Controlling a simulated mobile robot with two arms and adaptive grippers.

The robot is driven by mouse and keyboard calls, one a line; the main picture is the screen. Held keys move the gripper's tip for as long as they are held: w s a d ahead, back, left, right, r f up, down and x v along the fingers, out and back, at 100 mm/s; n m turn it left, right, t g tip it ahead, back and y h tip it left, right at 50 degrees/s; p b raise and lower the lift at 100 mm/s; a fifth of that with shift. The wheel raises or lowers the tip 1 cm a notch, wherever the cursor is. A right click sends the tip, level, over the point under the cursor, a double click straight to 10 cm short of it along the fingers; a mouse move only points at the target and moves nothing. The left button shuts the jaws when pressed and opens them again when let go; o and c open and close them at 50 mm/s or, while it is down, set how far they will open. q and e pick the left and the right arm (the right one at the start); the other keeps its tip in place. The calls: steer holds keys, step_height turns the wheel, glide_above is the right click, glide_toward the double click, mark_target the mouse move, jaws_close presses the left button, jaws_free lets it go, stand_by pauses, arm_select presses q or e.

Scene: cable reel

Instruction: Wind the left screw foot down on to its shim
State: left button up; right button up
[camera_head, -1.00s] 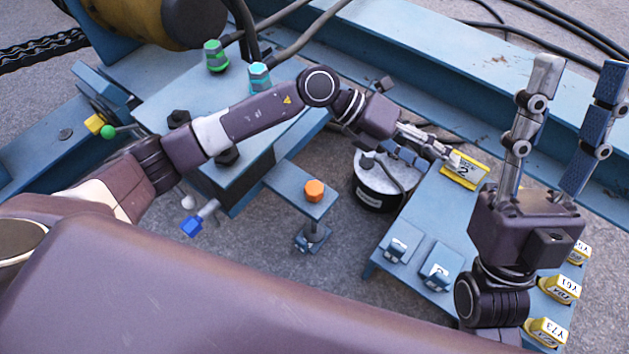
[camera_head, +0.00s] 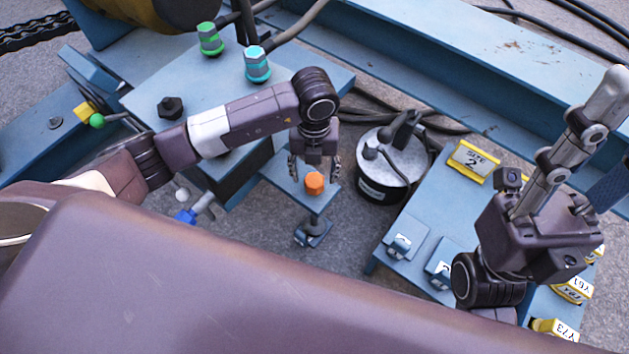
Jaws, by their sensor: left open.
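The screw foot has an orange hex head (camera_head: 314,184) on top of a blue bracket plate (camera_head: 285,180). Its threaded stem and foot (camera_head: 313,232) show below the plate, near the ground. A shim under it cannot be made out clearly. My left gripper (camera_head: 315,172) points down over the bracket, its open fingers on either side of and just behind the orange head. Whether they touch the head cannot be told. My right gripper (camera_head: 612,150) is raised at the right, with one finger partly out of the picture; it holds nothing that I can see.
A round grey-and-black canister (camera_head: 392,170) stands beside the bracket. Green (camera_head: 209,40) and teal (camera_head: 257,66) fittings rise from the blue box at the back left.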

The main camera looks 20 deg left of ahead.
mark_target(314, 180)
arm_select(q)
step_height(314, 180, down, 3)
steer(key=shift+f+b, duration=0.1)
steer(key=shift+b, duration=0.4)
steer(key=shift+f, duration=0.3)
steer(key=c, duration=1.1)
steer(key=shift+c, duration=0.2)
steer(key=shift+r, duration=0.1)
